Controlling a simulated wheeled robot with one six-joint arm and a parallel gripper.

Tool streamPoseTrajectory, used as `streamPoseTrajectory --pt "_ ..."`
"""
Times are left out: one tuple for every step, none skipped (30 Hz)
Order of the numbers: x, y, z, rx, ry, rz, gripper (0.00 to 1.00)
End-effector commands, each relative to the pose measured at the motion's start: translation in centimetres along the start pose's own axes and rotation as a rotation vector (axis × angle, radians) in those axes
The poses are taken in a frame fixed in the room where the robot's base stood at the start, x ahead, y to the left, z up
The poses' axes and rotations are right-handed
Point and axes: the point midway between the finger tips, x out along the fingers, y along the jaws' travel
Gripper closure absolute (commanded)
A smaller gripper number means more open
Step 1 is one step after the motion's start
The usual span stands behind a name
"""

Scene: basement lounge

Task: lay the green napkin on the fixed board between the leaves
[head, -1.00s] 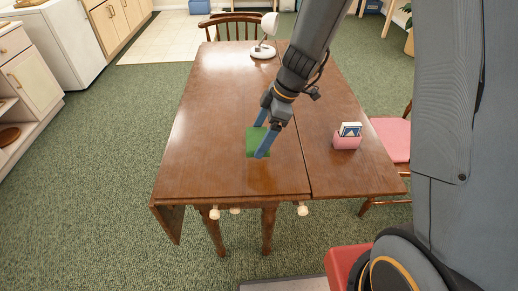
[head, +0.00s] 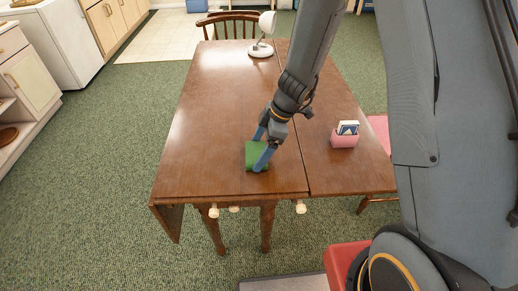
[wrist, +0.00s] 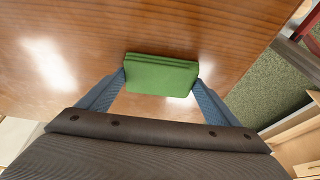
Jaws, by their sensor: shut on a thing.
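The folded green napkin (head: 251,156) is held between the two blue fingers of my gripper (head: 261,155). In the wrist view the napkin (wrist: 160,76) spans the gap between the fingertips (wrist: 161,80), with its folded layers showing. It is over the fixed board (head: 215,120) of the brown wooden table, left of the seam. I cannot tell whether it touches the wood. The right leaf (head: 325,170) is raised level with the board. The left leaf (head: 166,222) hangs down at the near left.
A pink holder (head: 345,140) with cards stands on the right leaf. A white lamp (head: 261,50) stands at the table's far end. A wooden chair (head: 225,24) is behind the table, and a pink-seated chair (head: 379,130) is at the right. The board around the napkin is clear.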

Motion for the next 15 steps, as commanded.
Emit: streamPoseTrajectory --pt "0.17 0.03 0.06 0.0 0.0 0.0 0.36" --pt "0.22 0.04 0.08 0.0 0.0 0.0 0.36" --pt "0.27 0.04 0.1 0.0 0.0 0.0 0.36" --pt "0.23 0.02 0.09 0.0 0.0 0.0 0.11" --pt "0.19 0.01 0.08 0.0 0.0 0.0 0.06" --pt "0.18 0.0 0.07 0.0 0.0 0.0 0.0" --pt "0.17 0.0 0.07 0.0 0.0 0.0 0.0" --pt "0.17 0.0 0.07 0.0 0.0 0.0 0.0" --pt "0.16 0.0 0.07 0.0 0.0 0.0 0.0" --pt "0.16 0.0 0.07 0.0 0.0 0.0 0.0" --pt "0.16 0.0 0.07 0.0 0.0 0.0 0.0" --pt "0.16 0.0 0.07 0.0 0.0 0.0 0.0" --pt "0.15 0.0 0.07 0.0 0.0 0.0 0.0" --pt "0.13 -0.01 0.06 0.0 0.0 0.0 0.0" --pt "0.06 -0.02 0.03 0.0 0.0 0.0 0.0"
